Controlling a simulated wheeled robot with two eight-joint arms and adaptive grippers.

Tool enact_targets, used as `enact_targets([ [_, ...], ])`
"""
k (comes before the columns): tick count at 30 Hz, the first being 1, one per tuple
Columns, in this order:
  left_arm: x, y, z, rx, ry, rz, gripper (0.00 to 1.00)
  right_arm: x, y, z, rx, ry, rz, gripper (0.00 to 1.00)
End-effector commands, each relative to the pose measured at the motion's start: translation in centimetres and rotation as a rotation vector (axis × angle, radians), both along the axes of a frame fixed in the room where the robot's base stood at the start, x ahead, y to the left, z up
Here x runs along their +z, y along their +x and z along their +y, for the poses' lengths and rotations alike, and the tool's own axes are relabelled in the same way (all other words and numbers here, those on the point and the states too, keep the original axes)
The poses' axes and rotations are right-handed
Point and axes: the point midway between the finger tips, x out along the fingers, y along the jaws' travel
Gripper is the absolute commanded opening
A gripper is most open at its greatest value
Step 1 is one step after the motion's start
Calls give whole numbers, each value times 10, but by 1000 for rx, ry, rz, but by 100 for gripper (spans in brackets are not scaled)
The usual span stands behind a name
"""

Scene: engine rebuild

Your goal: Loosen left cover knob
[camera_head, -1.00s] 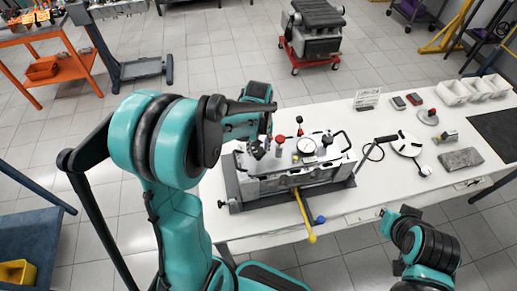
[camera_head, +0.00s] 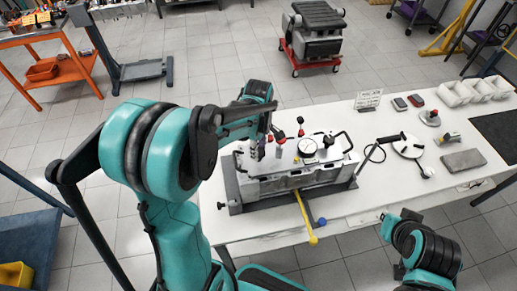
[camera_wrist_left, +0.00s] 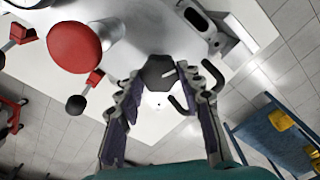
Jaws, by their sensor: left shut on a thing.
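The engine cover unit (camera_head: 290,180) sits on the white bench, with red-topped levers and a round gauge on top. The left cover knob (camera_wrist_left: 158,72) is a dark, faceted knob with a white line on its face. In the left wrist view it lies between the tips of my left gripper (camera_wrist_left: 165,88), which is shut on it. In the head view my left gripper (camera_head: 257,150) is over the left end of the unit, and the knob is too small to make out there. My right arm is at lower right, but its gripper does not show.
A large red knob (camera_wrist_left: 74,43) and black-balled levers stand close to the left gripper. A yellow-handled bar (camera_head: 306,215) sticks out over the bench front. A round white plate (camera_head: 408,146), small boxes and white bins (camera_head: 456,93) lie to the right.

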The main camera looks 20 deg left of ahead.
Motion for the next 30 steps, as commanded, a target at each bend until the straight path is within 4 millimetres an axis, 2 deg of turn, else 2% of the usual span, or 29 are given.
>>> enact_targets([
  [6, 0, 0, 0, 186, 0, 0, 8, -3, 0, 0, 0, 0, 0, 0],
  [15, 0, 0, 0, 368, 0, 0, 8, -4, 0, 0, 0, 0, 0, 0],
  [30, 0, 0, 0, 455, 0, 0, 8, -5, 0, 0, 0, 0, 0, 0],
])
